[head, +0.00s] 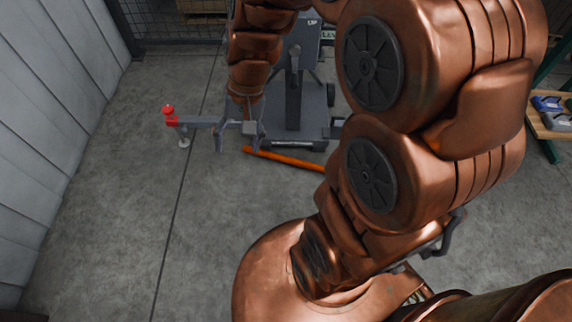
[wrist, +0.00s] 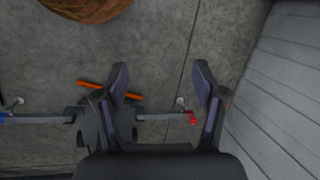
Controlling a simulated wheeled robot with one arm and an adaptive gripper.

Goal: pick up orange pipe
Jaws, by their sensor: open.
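The orange pipe (head: 290,160) lies on the concrete floor in front of a dark wheeled stand in the head view. Its right end runs behind my arm. In the wrist view the orange pipe (wrist: 88,84) lies left of the gap between my fingers, and my left finger covers part of it. My gripper (wrist: 162,72) is open with nothing between its fingertips. In the head view my gripper (head: 238,140) points down by the pipe's left end; the height between them is hard to tell.
The dark wheeled stand (head: 292,125) is close behind the pipe. A grey bar with a red end (head: 170,116) reaches out beside my gripper. A pale panelled wall (head: 50,130) is at left, and a shelf (head: 550,122) at right. The left floor is clear.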

